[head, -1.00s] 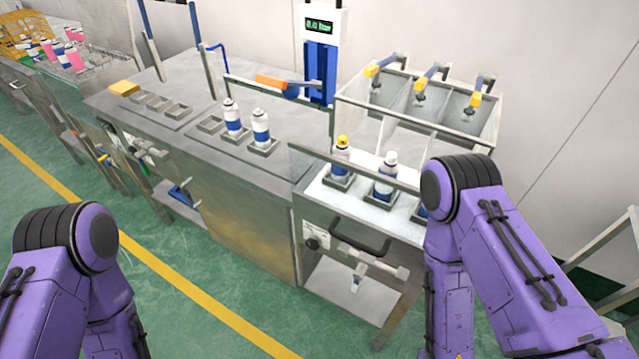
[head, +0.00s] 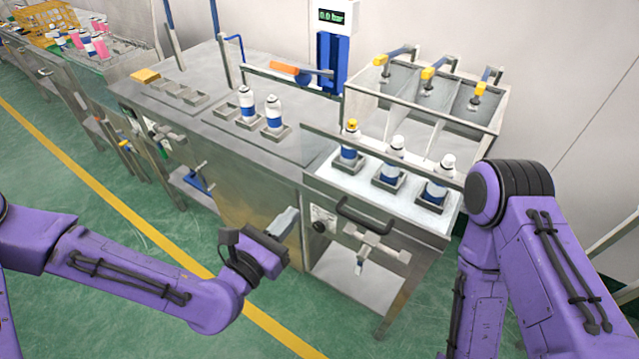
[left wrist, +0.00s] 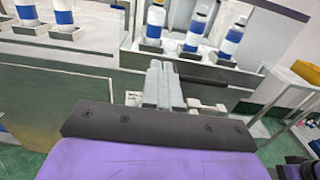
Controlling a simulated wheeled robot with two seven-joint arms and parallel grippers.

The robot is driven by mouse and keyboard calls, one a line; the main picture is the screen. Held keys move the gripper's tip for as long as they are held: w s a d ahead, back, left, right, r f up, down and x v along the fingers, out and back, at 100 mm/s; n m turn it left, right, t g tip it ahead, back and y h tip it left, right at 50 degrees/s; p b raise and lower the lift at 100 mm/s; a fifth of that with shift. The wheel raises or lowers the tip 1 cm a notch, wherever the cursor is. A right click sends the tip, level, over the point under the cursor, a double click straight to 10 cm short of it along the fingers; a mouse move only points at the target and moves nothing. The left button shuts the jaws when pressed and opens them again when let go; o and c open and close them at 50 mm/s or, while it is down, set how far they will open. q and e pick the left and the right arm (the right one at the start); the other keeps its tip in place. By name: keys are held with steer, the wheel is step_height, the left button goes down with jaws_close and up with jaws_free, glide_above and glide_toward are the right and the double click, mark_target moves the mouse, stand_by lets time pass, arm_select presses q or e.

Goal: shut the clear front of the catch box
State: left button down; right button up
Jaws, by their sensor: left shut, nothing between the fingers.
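At the right end of the steel bench, a clear-walled box (head: 459,118) with three bays has yellow and blue valve fittings over it. A long metal rail (head: 330,140) runs in front of it. A black bar handle (head: 364,217) sits on the bench front below; it also shows in the left wrist view (left wrist: 207,77). I cannot tell whether the clear front is open or shut. My left gripper (head: 287,221) is shut and empty, left of the handle and apart from it in the head view. Its fingers (left wrist: 160,85) point toward the bench. My right gripper is out of view.
Two more cans (head: 273,113) stand in holders to the left. A knob (head: 319,227) and a metal fitting (head: 373,246) are on the bench front. A yellow line (head: 120,207) crosses the open green floor.

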arm_select(q)
steer(key=p, duration=0.4)
glide_toward(330, 172)
steer(key=x, duration=0.4)
steer(key=shift+d+r, duration=0.25)
steer(key=shift+w+d+f, duration=0.2)
steer(key=shift+w+d, duration=0.15)
steer(key=shift+w, duration=0.25)
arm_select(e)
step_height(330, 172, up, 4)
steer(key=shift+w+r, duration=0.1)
